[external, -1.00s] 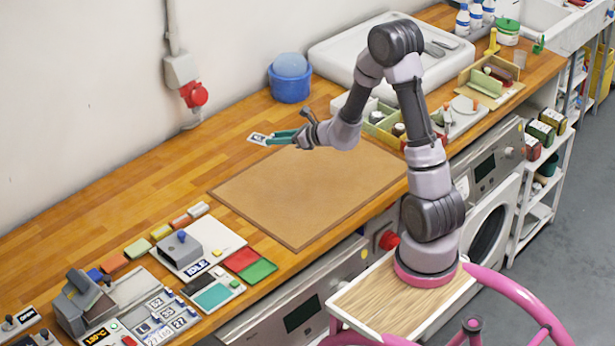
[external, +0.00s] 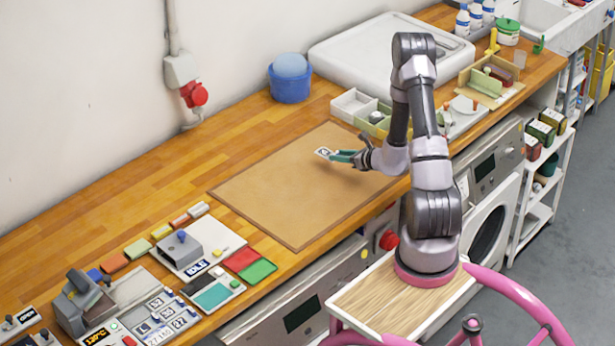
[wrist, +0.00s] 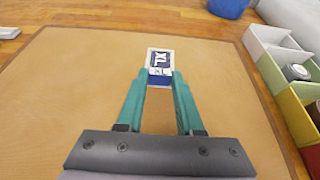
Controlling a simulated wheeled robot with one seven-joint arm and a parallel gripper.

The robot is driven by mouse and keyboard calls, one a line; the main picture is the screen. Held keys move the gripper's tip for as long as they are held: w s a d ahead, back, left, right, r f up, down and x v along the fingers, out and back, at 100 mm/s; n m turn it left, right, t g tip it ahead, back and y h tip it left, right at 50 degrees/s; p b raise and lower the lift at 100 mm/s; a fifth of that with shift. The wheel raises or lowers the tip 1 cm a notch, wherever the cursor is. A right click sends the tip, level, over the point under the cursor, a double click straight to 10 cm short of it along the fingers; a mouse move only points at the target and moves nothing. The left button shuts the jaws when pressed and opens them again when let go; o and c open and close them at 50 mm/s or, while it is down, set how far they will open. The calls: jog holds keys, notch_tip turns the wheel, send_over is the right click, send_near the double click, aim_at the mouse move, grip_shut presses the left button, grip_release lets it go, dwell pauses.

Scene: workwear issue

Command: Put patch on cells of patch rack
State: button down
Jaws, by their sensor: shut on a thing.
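A patch (wrist: 159,57) with a dark blue face, white border and the letters XL is in the wrist view. In the external view the patch (external: 323,153) is small and pale. My gripper (wrist: 160,77) is shut on its near end with its teal fingers. In the external view my gripper (external: 338,156) holds the patch over the brown mat, apparently above its surface. A grey rack (external: 163,314) with numbered and lettered patches in cells lies at the front left of the bench. It looks like the patch rack. It is far from my gripper.
The brown mat (external: 290,195) is bare. White and green bins (external: 355,104) stand at its right, close to my arm. A blue tub (external: 290,82) stands behind. A grey stamping device (external: 184,252) and coloured blocks (external: 161,232) lie on the left, near the rack.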

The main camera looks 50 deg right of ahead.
aim_at(340, 177)
jog(key=shift+f, duration=3)
jog(key=shift+f, duration=0.15)
jog(key=c, duration=0.5)
grip_release()
jog(key=shift+c, duration=0.2)
